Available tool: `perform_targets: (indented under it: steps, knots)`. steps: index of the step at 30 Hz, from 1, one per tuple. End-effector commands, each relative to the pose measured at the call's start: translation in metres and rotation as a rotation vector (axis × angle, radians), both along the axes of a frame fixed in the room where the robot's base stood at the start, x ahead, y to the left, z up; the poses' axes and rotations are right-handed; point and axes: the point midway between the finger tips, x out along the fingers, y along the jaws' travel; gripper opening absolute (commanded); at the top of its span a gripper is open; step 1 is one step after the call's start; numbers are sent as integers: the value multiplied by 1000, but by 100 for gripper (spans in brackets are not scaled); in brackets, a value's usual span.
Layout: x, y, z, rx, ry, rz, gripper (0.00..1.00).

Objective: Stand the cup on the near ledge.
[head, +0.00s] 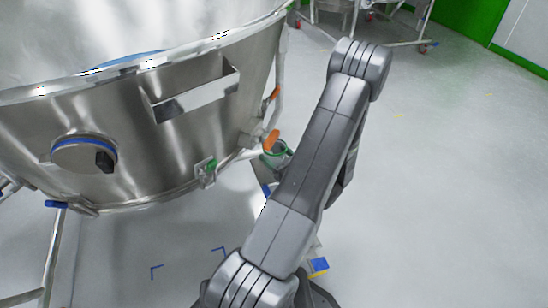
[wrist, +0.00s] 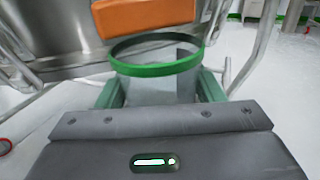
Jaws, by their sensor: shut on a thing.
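The cup (wrist: 150,90) is grey and see-through with a green rim, and it stands roughly upright in the wrist view. My gripper (wrist: 160,88) is shut on it, with one green finger on each side. In the head view the cup (head: 275,150) shows just left of my arm, beside the steel vessel; my arm hides part of it. A metal ledge (head: 195,97) juts from the vessel's side, up and left of the cup. I cannot tell whether this is the near ledge.
The big steel vessel (head: 110,105) fills the left of the head view, with a round port (head: 84,154). An orange handle (head: 271,140) is close to the cup; an orange part (wrist: 145,17) also shows behind it in the wrist view. Open floor (head: 440,190) lies right.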

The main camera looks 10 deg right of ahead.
Motion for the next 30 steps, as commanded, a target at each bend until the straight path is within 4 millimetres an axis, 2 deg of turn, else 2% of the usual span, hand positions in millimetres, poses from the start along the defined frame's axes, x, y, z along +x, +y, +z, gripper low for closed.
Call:
perform_targets:
  steps: [1, 3, 16, 17, 20, 30]
  knots:
    - [6, 5, -1, 0, -1, 3, 39]
    - [4, 2, -7, 1, 1, -1, 39]
    - [3, 2, -11, 1, 1, 0, 39]
    - [3, 2, -11, 1, 1, 0, 63]
    - [3, 2, -10, 1, 1, 0, 83]
    - [3, 2, -7, 1, 1, 0, 83]
